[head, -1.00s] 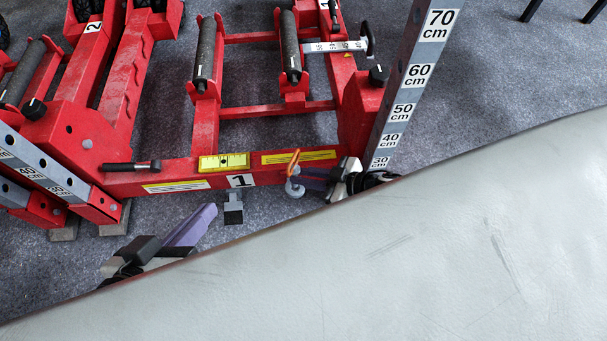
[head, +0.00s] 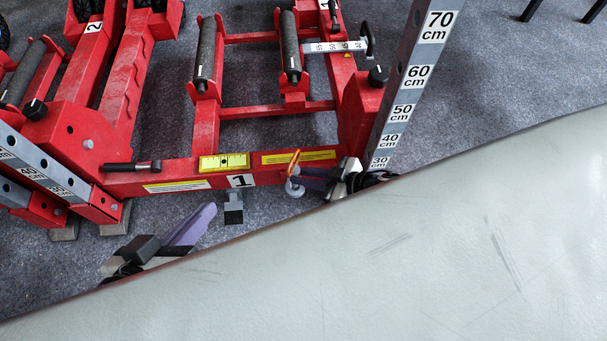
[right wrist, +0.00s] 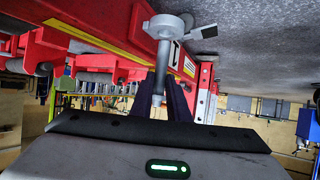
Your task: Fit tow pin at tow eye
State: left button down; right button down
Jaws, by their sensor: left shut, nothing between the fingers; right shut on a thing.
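The tow pin (head: 293,188), a grey piece with a round collar and an orange part above it, is at the tips of my right gripper (head: 308,182), in front of the red beam. In the right wrist view its grey shaft (right wrist: 164,62) runs between the purple fingers of my right gripper (right wrist: 162,98), which are shut on it. A grey bracket (head: 233,205), apparently the tow eye, hangs at the beam's lower edge, left of the pin and apart from it in the head view. My left gripper (head: 190,225) is shut and empty, below and left of the bracket.
The red jack frame (head: 265,112) with black rollers stands behind the beam. A grey post with centimetre marks (head: 411,75) rises close to my right gripper. A pale panel (head: 400,250) covers the lower right and hides part of my arms.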

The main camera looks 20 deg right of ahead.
pick_arm(q)
jog(key=shift+f, duration=0.2)
dwell(0.3)
jog(key=shift+r+p, duration=0.6)
jog(key=shift+r, duration=0.25)
dwell(5.3)
